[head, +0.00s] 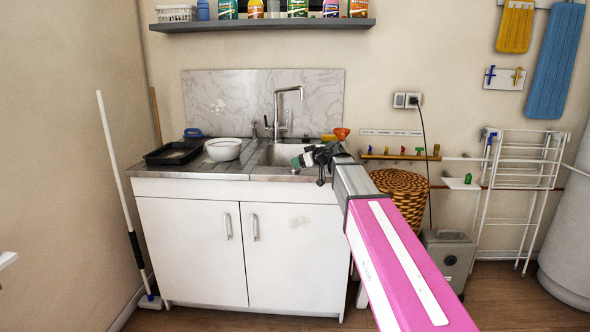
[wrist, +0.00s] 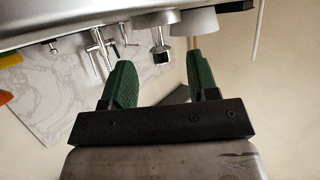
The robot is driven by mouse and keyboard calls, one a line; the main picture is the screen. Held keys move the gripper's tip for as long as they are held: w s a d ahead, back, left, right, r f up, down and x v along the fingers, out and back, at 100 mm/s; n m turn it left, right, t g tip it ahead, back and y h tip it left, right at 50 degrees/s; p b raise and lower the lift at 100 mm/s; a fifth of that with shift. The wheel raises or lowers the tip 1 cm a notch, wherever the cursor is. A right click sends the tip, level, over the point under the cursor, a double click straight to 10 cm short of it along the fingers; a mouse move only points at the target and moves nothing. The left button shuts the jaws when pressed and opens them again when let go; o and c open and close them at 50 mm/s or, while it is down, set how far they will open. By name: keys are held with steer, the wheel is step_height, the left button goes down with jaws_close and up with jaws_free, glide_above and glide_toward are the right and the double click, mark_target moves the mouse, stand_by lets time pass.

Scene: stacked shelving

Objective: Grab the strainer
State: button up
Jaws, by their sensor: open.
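I cannot pick out the strainer with certainty. A round white bowl-shaped vessel (head: 223,149) stands on the counter left of the sink; I cannot tell if it is perforated. My gripper (head: 301,160) is over the sink's front right area, to the right of the bowl and apart from it. In the wrist view, which looks upside down, the green fingers (wrist: 160,85) are apart with nothing held between them.
The sink (head: 275,153) has a tall tap (head: 288,105) at its back. A black tray (head: 172,153) lies at the counter's left end. An orange funnel-like thing (head: 341,133) is behind my gripper. A bottle shelf (head: 262,25) hangs above. A wicker basket (head: 402,190) stands right of the cabinet.

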mark_target(292, 168)
steer(key=shift+x, duration=2.7)
steer(key=shift+s+f, duration=0.1)
jaws_close()
